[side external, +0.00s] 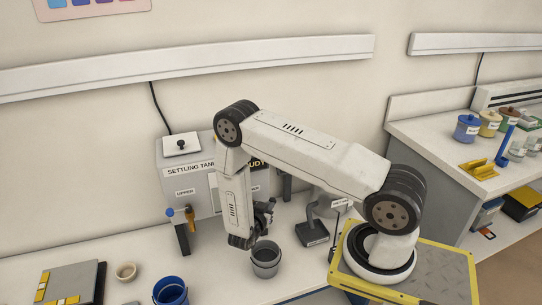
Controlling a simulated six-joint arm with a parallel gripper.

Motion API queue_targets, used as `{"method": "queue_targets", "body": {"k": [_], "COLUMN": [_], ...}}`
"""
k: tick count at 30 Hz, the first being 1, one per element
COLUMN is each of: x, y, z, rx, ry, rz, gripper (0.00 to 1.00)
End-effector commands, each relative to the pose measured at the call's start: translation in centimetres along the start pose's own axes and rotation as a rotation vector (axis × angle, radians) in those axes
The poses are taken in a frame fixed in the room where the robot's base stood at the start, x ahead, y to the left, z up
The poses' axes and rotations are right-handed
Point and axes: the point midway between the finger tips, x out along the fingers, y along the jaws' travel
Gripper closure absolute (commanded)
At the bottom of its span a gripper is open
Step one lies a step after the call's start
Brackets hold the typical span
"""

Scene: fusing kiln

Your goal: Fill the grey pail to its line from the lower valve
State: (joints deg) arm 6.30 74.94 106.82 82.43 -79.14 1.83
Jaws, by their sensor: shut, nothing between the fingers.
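The grey pail (266,262) stands upright on the bench in front of the settling tank. Its inside looks dark; its line and any water level cannot be made out. The grey settling tank (172,154) stands behind my arm. A label reading "UPPER" (185,192) is on its left front, above a valve with a blue and an orange handle (181,214). My forearm covers the middle of the tank, and I cannot make out the lower valve. My gripper (267,209) is shut and empty, just above and behind the grey pail, apart from it.
A dark stand (313,233) is right of the grey pail. Lidded jars (467,128) sit on the right counter.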

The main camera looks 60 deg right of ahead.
Motion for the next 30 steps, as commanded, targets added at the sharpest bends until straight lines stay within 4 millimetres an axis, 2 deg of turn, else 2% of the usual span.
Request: {"method": "queue_targets", "body": {"k": [3,17,23,30], "x": [0.6,0.4,-0.7,-3.4], "y": [0.1,0.1,0.3,0.7], "z": [-0.1,-0.1,-0.1,-0.1], "rx": [0.001,0.0,0.0,-0.002], "ry": [0.0,0.0,0.0,0.001], "rz": [0.006,0.007,0.004,0.0], "gripper": [1.0,1.0,1.0,1.0]}}
